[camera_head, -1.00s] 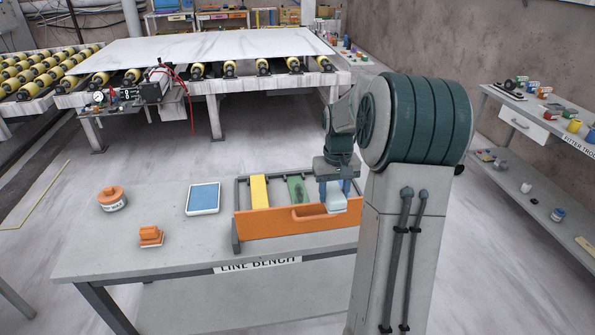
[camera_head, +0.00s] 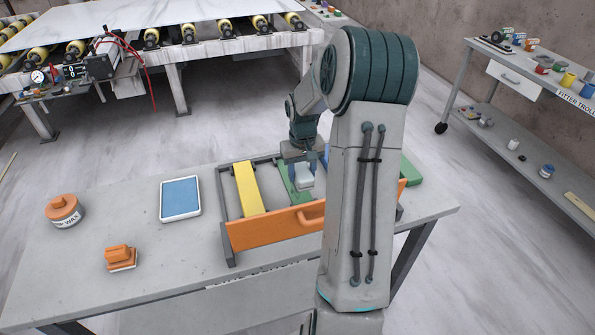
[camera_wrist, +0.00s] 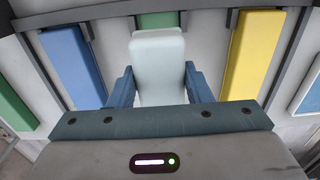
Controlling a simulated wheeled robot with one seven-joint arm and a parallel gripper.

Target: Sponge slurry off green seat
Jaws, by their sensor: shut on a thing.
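My gripper (camera_head: 306,170), with blue fingers, is shut on a pale blue-white sponge (camera_head: 304,180). The sponge fills the space between the fingers in the wrist view (camera_wrist: 158,65). It is over the green seat (camera_head: 286,176), a strip in the rack on the bench, and covers part of it. The green seat's end shows beyond the sponge in the wrist view (camera_wrist: 158,20). I cannot tell whether sponge and seat touch. Any slurry there is hidden or too small to make out.
A yellow strip (camera_head: 248,188) and a blue strip (camera_wrist: 73,66) flank the green seat. An orange handled front (camera_head: 270,228) edges the rack. A blue-topped tray (camera_head: 181,199), a wax tub (camera_head: 63,211) and an orange block (camera_head: 120,257) stand left, with bare bench between.

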